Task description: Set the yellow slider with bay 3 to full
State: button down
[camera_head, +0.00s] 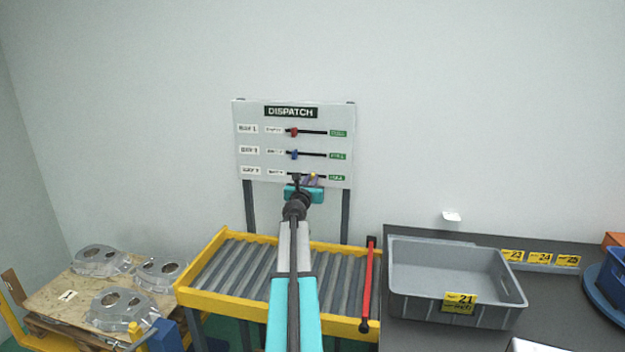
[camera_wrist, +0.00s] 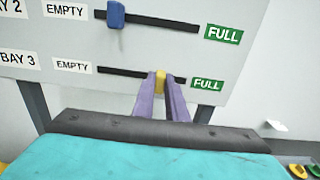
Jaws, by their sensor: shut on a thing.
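The dispatch board (camera_head: 343,115) stands upright behind the roller conveyor, with three slider rows. The yellow slider (camera_wrist: 160,79) sits on the bottom track, in the row marked bay 3, a little right of the track's middle and left of the green FULL label (camera_wrist: 207,85). In the head view the yellow slider (camera_head: 313,175) shows just above my wrist. My gripper (camera_wrist: 161,84) is shut on it, its purple fingers on either side. The EMPTY label (camera_wrist: 73,66) is at the track's left end. The lower part of the slider is partly hidden by the fingers.
Above are the blue slider (camera_wrist: 116,14) and red slider (camera_head: 294,132), both left on their tracks. A yellow-framed roller conveyor (camera_head: 232,237) lies below the board. A grey bin (camera_head: 410,255) stands on the dark table at right; castings (camera_head: 100,262) lie on a pallet at left.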

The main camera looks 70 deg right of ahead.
jog(key=shift+s+d, duration=0.1)
jog(key=shift+s, duration=0.3)
jog(key=c, duration=1.8)
grip_release()
jog(key=shift+s, duration=0.1)
jog(key=shift+o, duration=0.2)
jog(key=shift+w, duration=0.3)
jog(key=shift+a, duration=0.25)
jog(key=b+v, duration=0.2)
jog(key=v, duration=1.1)
jog(key=shift+a, duration=0.25)
jog(key=shift+r, duration=0.1)
